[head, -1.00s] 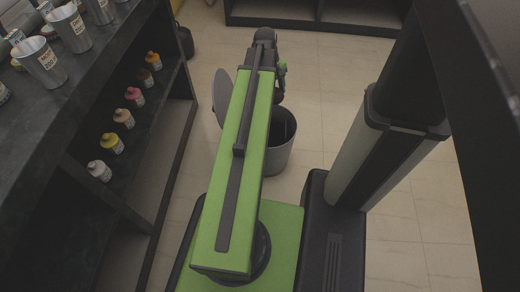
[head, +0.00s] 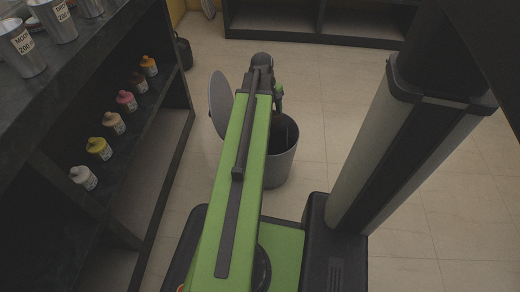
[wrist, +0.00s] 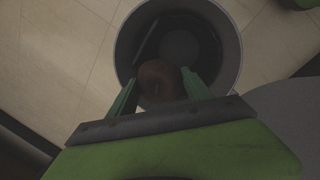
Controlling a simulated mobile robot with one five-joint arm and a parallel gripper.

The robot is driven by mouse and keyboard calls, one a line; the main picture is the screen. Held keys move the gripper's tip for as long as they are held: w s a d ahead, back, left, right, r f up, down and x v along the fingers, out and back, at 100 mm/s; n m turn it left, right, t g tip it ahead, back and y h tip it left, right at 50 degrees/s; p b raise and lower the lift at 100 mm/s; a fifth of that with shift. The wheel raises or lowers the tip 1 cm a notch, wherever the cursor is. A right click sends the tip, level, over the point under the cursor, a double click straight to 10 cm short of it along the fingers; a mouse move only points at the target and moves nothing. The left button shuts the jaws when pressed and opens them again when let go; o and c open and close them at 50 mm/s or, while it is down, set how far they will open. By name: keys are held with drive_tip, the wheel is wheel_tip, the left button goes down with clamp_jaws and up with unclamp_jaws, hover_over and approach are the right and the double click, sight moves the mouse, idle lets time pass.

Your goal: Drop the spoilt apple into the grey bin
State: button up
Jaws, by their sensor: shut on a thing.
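The spoilt apple (wrist: 160,80) is brown and round, held between the two green fingers of my gripper (wrist: 160,86) in the wrist view. The grey bin (wrist: 232,48) is round and open, and the apple shows against its dark inside, near the rim closest to my gripper. How high the apple is over the bin I cannot tell. In the head view the grey bin (head: 284,165) stands on the floor, partly hidden behind my arm, with its round lid (head: 219,100) swung up on the left. My gripper (head: 279,108) is over the bin there; the apple is hidden.
A dark shelf unit on the left holds steel canisters (head: 62,18) on top and several small bottles (head: 99,148) below. A black bag-like object (head: 183,50) stands beyond it. Another dark shelf (head: 320,30) is at the back.

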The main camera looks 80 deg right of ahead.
drive_tip(key=o, duration=1.6)
drive_tip(key=w+r+p, duration=0.1)
drive_tip(key=r+p, duration=0.4)
drive_tip(key=w+r+p, duration=0.1)
drive_tip(key=r+p, duration=0.5)
drive_tip(key=a+r+p, duration=0.1)
drive_tip(key=r+p, duration=0.5)
drive_tip(key=shift+w+r, duration=0.1)
drive_tip(key=shift+w, duration=0.3)
